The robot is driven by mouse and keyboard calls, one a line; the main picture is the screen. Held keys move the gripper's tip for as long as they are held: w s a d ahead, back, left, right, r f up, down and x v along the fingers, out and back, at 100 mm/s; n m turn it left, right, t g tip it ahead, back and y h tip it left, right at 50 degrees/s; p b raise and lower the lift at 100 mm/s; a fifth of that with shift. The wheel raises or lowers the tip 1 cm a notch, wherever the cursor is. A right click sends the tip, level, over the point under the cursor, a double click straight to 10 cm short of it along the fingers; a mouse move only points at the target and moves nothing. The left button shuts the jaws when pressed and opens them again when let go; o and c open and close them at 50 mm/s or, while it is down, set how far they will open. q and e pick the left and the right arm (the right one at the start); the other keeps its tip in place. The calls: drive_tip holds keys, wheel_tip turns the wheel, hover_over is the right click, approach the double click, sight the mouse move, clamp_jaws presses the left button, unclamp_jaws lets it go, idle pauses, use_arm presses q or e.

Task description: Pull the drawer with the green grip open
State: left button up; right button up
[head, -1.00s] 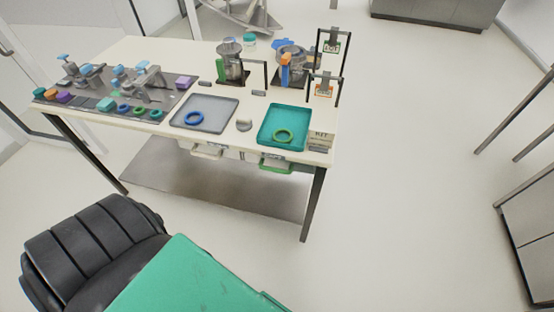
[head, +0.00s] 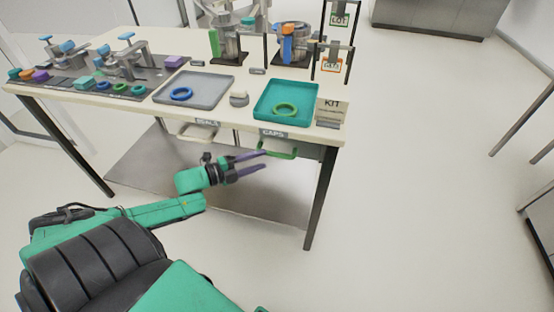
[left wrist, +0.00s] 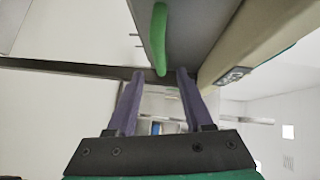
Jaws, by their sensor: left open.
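The drawer with the green grip (head: 278,152) is under the table's front edge, at the right, below a label reading CAPS. It looks closed. The green grip also shows in the left wrist view (left wrist: 160,38), just beyond and between my fingertips. My left gripper (head: 264,162) is open and empty, its two fingers pointing at the green grip from the left and slightly below. In the left wrist view the left gripper (left wrist: 157,80) has its fingers spread apart, with the grip not clearly between them. My right gripper is not in view.
A second drawer with a pale grip (head: 197,136) is left of it. On the table (head: 140,96) stand a grey tray (head: 215,79), a teal tray (head: 263,112) and a KIT box (head: 330,112). A table leg (head: 320,200) is right of the drawer. The floor in front is clear.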

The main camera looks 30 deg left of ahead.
sight(277, 153)
use_arm(q)
drive_tip(key=b+x, duration=0.1)
drive_tip(key=x, duration=0.6)
drive_tip(key=shift+w+b, duration=0.15)
drive_tip(key=shift+b, duration=0.15)
clamp_jaws()
idle(0.9)
